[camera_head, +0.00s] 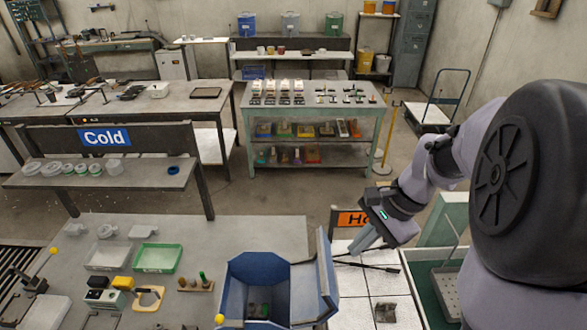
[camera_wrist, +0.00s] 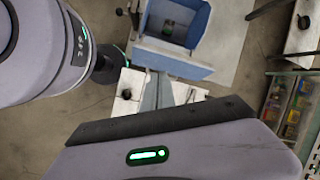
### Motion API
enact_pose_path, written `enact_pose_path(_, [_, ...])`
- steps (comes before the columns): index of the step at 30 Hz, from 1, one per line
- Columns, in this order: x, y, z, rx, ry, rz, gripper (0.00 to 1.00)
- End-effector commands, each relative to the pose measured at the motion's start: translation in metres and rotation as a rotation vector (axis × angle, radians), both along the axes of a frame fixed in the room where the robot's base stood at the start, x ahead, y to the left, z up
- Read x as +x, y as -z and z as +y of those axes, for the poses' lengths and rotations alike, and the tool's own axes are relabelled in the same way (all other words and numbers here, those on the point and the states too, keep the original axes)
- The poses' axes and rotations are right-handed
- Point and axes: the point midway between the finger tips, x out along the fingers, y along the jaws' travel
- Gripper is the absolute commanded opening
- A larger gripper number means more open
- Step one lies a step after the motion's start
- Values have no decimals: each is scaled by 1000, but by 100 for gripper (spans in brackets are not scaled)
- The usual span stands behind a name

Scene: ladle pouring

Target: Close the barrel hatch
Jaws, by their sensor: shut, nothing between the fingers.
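The blue barrel (camera_head: 232,292) stands at the front middle of the head view, with its top open and small dark and green items inside. Its blue-grey hatch (camera_head: 327,275) stands raised on the right side, swung away from the opening. In the wrist view the barrel (camera_wrist: 202,25) is at the top, with the hatch (camera_wrist: 172,62) along its near side. My gripper (camera_head: 355,247) is just right of the hatch, shut and empty. Its fingers show in the wrist view (camera_wrist: 157,92), pointing towards the hatch; whether they touch it I cannot tell.
A white tiled surface (camera_head: 352,312) lies right of the barrel, with a dark rod (camera_head: 368,266) and a small grey block (camera_head: 385,312). An orange sign (camera_head: 348,219) stands behind my gripper. A green tray (camera_head: 158,258) and small items lie left of the barrel.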

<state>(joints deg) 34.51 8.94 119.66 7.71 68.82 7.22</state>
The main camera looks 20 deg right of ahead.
Motion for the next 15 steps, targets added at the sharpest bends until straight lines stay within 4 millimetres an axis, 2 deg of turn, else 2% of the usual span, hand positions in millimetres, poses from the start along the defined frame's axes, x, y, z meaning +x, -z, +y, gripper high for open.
enact_pose_path(1, [-1,29,-27,86,115,69,0])
enact_pose_path(3, [-6,60,-56,197,257,143,0])
enact_pose_path(6, [-14,91,-80,304,386,204,0])
enact_pose_path(10, [-17,106,-88,353,441,227,0])
enact_pose_path(15, [-13,127,-71,354,439,231,0])
